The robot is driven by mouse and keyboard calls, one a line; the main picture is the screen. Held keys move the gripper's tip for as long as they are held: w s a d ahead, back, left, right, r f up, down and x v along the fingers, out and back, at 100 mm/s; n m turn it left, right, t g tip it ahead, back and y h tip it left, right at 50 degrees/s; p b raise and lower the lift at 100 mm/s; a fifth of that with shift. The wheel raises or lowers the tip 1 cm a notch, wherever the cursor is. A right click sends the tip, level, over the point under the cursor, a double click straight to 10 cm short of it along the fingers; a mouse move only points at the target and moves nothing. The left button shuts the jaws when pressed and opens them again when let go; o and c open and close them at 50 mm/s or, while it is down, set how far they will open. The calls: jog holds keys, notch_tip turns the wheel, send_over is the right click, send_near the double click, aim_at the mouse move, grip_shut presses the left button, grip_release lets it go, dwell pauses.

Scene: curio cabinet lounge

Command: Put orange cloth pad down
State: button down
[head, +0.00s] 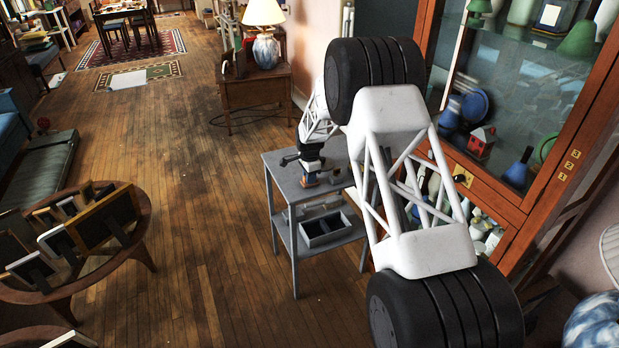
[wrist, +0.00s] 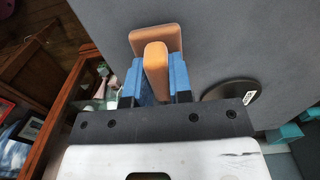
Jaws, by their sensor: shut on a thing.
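The orange cloth pad (wrist: 157,38) shows in the wrist view as a flat tan-orange square with an upright grip of the same colour. My gripper (wrist: 157,68) has its blue finger pads closed on the two sides of that grip. In the head view my gripper (head: 311,176) is low over the top of a small grey two-level table (head: 284,165), with a little orange showing at the fingers. I cannot tell whether the pad's underside touches the tabletop. The grip and fingers hide part of the pad.
A black disc (wrist: 230,97) with a white label lies beside the gripper on the grey surface. The lower shelf holds a dark divided tray (head: 328,229). A glass-fronted wooden cabinet (head: 496,185) stands close on the right.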

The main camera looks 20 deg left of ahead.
jog(key=shift+f, duration=0.2)
jog(key=c, duration=1)
grip_release()
jog(key=r, duration=0.6)
jog(key=shift+a+r, duration=0.15)
jog(key=shift+a, duration=0.1)
jog(key=shift+r, duration=0.8)
